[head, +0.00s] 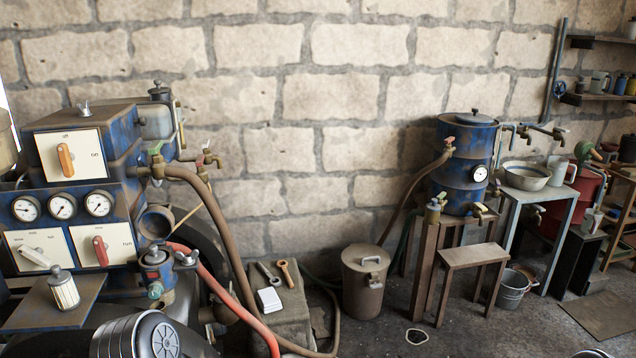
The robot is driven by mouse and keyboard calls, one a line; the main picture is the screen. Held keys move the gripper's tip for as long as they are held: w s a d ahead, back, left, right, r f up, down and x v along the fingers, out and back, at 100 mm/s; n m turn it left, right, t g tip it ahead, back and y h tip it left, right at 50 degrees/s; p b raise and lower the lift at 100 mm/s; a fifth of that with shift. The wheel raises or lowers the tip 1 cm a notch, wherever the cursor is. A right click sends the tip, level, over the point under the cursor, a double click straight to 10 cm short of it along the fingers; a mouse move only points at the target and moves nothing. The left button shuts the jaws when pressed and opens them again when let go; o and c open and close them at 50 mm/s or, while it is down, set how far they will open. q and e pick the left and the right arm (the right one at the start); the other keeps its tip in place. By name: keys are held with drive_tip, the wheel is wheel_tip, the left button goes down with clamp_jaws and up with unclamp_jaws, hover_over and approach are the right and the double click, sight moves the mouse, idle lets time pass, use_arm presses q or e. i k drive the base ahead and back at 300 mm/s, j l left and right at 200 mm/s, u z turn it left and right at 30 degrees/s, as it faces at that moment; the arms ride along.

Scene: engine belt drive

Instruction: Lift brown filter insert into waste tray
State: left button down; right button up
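I cannot make out a brown filter insert for certain. A pale pleated cartridge with a dark cap (64,290) stands upright on a flat dark shelf (30,315) at the front left of the blue engine panel. An open round housing (155,222) on the engine's right side has a brownish inside; whether an insert sits in it is unclear. A blue capped fitting (154,258) is just below it. No tray is clearly recognisable as the waste tray. Neither of my grippers shows in the head view.
A red hose (222,293) and a brown hose (212,208) run from the engine. A stone block (290,318) carries two wrenches and a white pad. A lidded brown can (364,285), a stool (468,256) and a bucket (513,290) stand right. Floor at front centre-right is mostly clear.

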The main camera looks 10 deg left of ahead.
sight(155, 256)
drive_tip(key=j+u, duration=0.1)
drive_tip(key=u, duration=0.3)
drive_tip(key=j+u, duration=0.1)
drive_tip(key=u, duration=0.25)
drive_tip(key=i+u, duration=0.1)
drive_tip(key=u, duration=0.3)
drive_tip(key=i+l+z, duration=0.15)
drive_tip(key=z, duration=0.2)
